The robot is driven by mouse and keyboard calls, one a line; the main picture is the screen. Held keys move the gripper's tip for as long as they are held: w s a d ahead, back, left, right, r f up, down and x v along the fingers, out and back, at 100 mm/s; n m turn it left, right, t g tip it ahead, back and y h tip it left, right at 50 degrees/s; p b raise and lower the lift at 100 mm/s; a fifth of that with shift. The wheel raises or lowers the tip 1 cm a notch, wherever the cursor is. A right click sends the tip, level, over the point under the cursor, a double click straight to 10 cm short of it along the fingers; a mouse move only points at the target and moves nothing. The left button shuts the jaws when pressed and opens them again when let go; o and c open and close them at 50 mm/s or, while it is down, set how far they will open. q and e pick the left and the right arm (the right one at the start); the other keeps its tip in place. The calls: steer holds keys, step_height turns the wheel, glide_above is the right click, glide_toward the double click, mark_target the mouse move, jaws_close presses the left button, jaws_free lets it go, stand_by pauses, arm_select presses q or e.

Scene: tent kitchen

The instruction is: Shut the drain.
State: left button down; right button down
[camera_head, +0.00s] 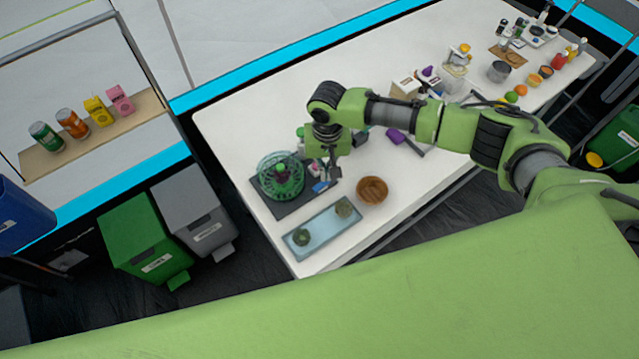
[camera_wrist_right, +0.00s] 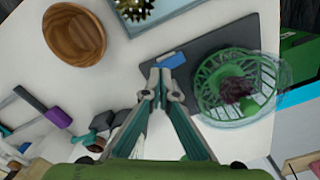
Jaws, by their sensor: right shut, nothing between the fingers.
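A green slatted basket in a clear bowl (camera_head: 281,177) stands on a dark board (camera_head: 293,207) at the table's near left end. The wrist view also shows this basket (camera_wrist_right: 207,82), with a dark reddish thing and something green inside. I cannot tell whether it is the drain; no sink or drain opening shows clearly. A small blue piece (camera_head: 321,187) lies on the board; it is also in the wrist view (camera_wrist_right: 170,61), just beyond my fingertips. My right gripper (camera_wrist_right: 160,82) is shut and empty over the board, beside the basket. My left gripper is out of view.
A wooden bowl (camera_head: 372,190) and a pale blue tray (camera_head: 308,241) with two green items are near the board. A purple-handled tool (camera_head: 397,137) lies behind. Bins (camera_head: 144,236) stand left of the table. The white tabletop (camera_head: 228,125) is bare at back left.

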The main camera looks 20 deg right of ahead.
steer(key=shift+f+b, duration=0.45)
steer(key=shift+f, duration=0.7)
stand_by(0.5)
steer(key=shift+r, duration=0.15)
step_height(320, 180, up, 7)
steer(key=p, duration=0.8)
stand_by(0.4)
